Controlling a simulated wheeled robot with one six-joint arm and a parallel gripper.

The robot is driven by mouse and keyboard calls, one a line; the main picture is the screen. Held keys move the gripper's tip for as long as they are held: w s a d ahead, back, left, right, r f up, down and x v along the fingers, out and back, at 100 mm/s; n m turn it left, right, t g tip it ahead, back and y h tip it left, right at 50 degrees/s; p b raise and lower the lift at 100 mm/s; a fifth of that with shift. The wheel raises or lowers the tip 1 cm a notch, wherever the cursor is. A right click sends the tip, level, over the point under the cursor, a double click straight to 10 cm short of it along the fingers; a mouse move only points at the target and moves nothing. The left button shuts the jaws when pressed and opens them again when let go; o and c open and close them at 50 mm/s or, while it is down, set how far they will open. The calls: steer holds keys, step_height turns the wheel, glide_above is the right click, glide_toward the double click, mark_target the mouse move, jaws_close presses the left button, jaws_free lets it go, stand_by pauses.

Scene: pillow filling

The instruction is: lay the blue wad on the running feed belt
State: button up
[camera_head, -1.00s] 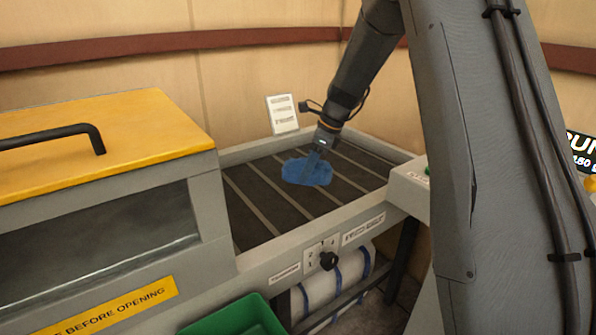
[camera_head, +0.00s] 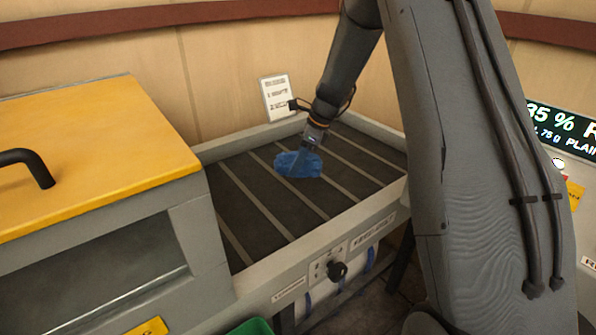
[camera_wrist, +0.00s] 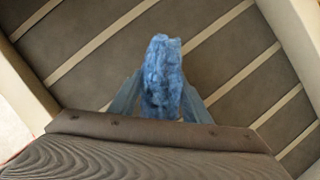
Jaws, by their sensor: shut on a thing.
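The blue wad (camera_head: 297,164) is a fluffy lump above the feed belt (camera_head: 246,186), a dark belt with pale cross strips. My gripper (camera_head: 305,158) comes down from above and is shut on the wad. In the wrist view the wad (camera_wrist: 161,75) sits between the two fingers of my gripper (camera_wrist: 160,98), squeezed upright. The belt (camera_wrist: 90,68) fills the background there, with its pale strips running diagonally. I cannot tell whether the wad touches the belt.
A machine box with a yellow lid (camera_head: 90,150) and black handle stands left of the belt. A small sign (camera_head: 277,98) stands at the belt's back edge. A control knob (camera_head: 337,270) is on the front rail. A lit display (camera_head: 565,130) is at right. The belt around the wad is bare.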

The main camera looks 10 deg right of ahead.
steer(key=shift+f+p, duration=0.35)
steer(key=shift+f, duration=1.45)
steer(key=shift+f, duration=0.2)
steer(key=shift+f, duration=0.3)
steer(key=shift+f, duration=0.15)
steer(key=o, duration=1.1)
steer(key=shift+c, duration=0.2)
